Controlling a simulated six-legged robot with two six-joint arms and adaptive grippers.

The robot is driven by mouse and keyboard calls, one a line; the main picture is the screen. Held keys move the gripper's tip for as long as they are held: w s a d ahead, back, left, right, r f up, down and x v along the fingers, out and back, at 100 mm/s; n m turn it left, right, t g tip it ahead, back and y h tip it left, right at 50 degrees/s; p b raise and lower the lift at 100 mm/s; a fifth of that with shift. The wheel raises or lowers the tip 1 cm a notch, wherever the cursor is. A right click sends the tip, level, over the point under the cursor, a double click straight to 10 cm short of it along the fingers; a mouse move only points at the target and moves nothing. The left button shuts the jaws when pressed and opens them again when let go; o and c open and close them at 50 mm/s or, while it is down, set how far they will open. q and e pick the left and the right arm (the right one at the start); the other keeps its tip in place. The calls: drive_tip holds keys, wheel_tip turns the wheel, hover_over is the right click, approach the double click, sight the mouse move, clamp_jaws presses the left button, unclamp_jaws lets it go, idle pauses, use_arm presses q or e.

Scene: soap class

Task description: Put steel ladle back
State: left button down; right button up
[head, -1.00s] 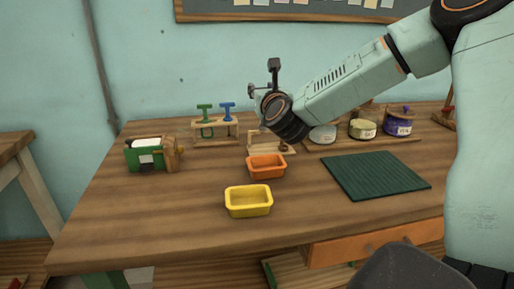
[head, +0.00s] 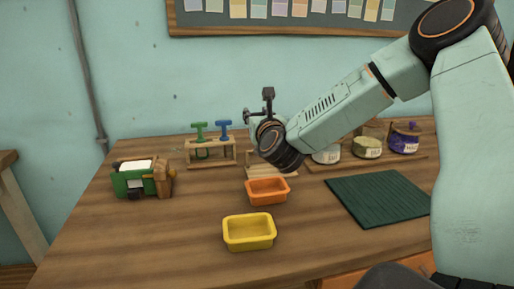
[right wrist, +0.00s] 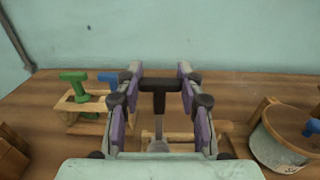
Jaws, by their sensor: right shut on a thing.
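My right gripper (right wrist: 160,92) is shut on the black T-shaped handle (right wrist: 159,85) of the steel ladle, with a grey shaft (right wrist: 158,128) running down between the fingers. The ladle's lower end is hidden behind my gripper body. A small wooden rack (head: 212,160) with a green T-handled tool (head: 198,130) and a blue one (head: 223,129) stands left of my right gripper. A low wooden stand (head: 257,170) is partly hidden below my wrist. My left gripper is out of view.
An orange tray (head: 268,199) and a yellow tray (head: 250,243) stand in front of my wrist. A dark green mat (head: 378,199) and several lidded jars, one purple (head: 404,145), are on the right. A green box (head: 128,184) is at the left. The table's left front is clear.

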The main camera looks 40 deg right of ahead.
drive_tip(key=f, duration=0.2)
drive_tip(key=shift+w+d+f, duration=0.2)
drive_tip(key=shift+w+f, duration=0.05)
drive_tip(key=shift+f, duration=0.1)
drive_tip(key=shift+s+a+f+b, duration=0.15)
drive_tip(key=shift+s+f+b, duration=0.1)
drive_tip(key=shift+f+b, duration=0.2)
wheel_tip(320, 180, down, 2)
drive_tip(key=shift+f+b, duration=0.15)
drive_tip(key=shift+b, duration=0.25)
drive_tip(key=shift+w+f, duration=0.2)
drive_tip(key=shift+r, duration=0.1)
drive_tip(key=shift+s, duration=0.15)
drive_tip(key=o, duration=1)
drive_tip(key=shift+f, duration=0.2)
drive_tip(key=shift+o, duration=0.9)
drive_tip(key=shift+r, duration=0.1)
